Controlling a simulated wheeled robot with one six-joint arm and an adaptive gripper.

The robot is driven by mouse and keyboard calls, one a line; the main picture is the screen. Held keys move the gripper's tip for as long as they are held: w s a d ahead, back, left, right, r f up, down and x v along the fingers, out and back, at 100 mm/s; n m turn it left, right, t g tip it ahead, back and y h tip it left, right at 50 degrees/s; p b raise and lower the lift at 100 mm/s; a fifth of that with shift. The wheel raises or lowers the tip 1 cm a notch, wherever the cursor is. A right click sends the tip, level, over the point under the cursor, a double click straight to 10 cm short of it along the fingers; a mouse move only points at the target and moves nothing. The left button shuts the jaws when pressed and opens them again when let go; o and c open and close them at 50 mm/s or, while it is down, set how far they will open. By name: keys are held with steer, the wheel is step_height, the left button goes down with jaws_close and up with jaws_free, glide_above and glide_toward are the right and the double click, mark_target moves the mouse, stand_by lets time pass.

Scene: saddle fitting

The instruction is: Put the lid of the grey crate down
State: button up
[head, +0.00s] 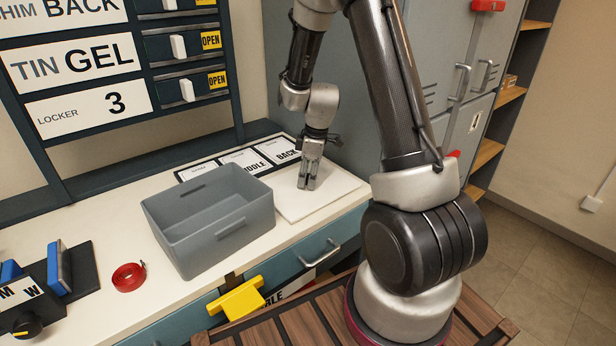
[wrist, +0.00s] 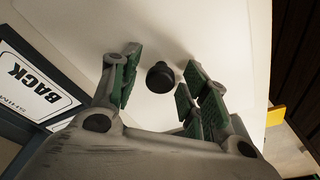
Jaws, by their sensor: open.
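The grey crate (head: 208,222) stands open and empty-looking on the counter. The pale flat lid (head: 338,192) lies flat on the counter to the right of the crate, beside the label cards. The lid fills much of the wrist view (wrist: 225,35), with its round black knob (wrist: 160,78) showing there. My gripper (head: 308,184) is over the lid, fingers pointing down. In the wrist view my gripper (wrist: 162,66) is open, with the knob between its green-padded fingers and gaps on both sides. The knob is hidden by my fingers in the head view.
Label cards (head: 245,160) lie along the back of the counter. A red tape roll (head: 129,277) and blue-handled items (head: 58,270) are left of the crate. A yellow piece (head: 238,299) is at the front edge, near a drawer handle (head: 320,254).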

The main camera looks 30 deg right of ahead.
steer(key=s+r+m, duration=0.1)
steer(key=s+r, duration=0.2)
steer(key=r, duration=0.6)
steer(key=s+r+m, duration=0.1)
steer(key=s+r, duration=0.2)
steer(key=r, duration=0.7)
steer(key=s+r+m+t, duration=0.1)
steer(key=s+r+m, duration=0.1)
steer(key=s, duration=0.4)
steer(key=s+r+m+t+h, duration=0.1)
steer(key=s+r+m, duration=0.2)
steer(key=s, duration=0.4)
steer(key=s+r+m+t, duration=0.1)
steer(key=s+r+m, duration=0.1)
steer(key=s+m, duration=0.2)
steer(key=s, duration=0.2)
steer(key=shift+s+d+r, duration=0.2)
steer(key=shift+s+r, duration=0.1)
steer(key=shift+r, duration=0.05)
